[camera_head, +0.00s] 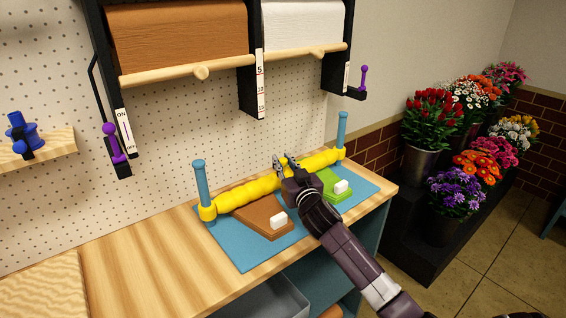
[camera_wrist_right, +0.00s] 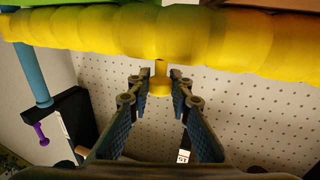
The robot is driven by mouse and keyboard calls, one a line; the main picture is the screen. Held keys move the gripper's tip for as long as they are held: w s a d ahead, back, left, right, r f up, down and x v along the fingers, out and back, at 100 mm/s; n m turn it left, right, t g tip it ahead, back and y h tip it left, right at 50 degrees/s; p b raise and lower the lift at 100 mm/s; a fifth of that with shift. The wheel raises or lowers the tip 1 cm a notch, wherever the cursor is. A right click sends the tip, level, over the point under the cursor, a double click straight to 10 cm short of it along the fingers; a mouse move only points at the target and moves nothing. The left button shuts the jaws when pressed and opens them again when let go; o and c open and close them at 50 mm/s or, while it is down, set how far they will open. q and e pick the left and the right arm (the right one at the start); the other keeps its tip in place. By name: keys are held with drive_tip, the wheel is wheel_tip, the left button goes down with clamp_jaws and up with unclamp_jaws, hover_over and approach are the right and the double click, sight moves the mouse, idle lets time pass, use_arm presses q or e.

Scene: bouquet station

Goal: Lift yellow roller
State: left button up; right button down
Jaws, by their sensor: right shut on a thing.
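The yellow roller (camera_head: 248,190) is a long bumpy bar that spans between two upright blue posts (camera_head: 202,180), with a yellow ring end around each post. It sits low, near the foot of the posts, over the blue mat. My right gripper (camera_head: 280,163) is at the middle of the roller. In the right wrist view the roller (camera_wrist_right: 130,32) crosses the top, and a short yellow knob sticks out from it. The fingers of the right gripper (camera_wrist_right: 160,85) are shut on that knob, one on each side. My left gripper is not in view.
A blue mat (camera_head: 245,255) holds a brown board (camera_head: 252,216) and a green board (camera_head: 328,182), each with a white block. Above hang a brown paper roll (camera_head: 178,35) and a white one (camera_head: 300,24). Purple levers flank them. Flower buckets stand at the right.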

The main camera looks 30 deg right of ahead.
wheel_tip(320, 180, up, 11)
drive_tip(key=p, duration=0.9)
drive_tip(key=shift+r, duration=0.15)
drive_tip(key=c, duration=1.8)
unclamp_jaws()
drive_tip(key=shift+c, duration=0.2)
drive_tip(key=shift+o, duration=0.5)
drive_tip(key=shift+f, duration=0.2)
drive_tip(key=shift+f, duration=0.1)
drive_tip(key=v, duration=1.2)
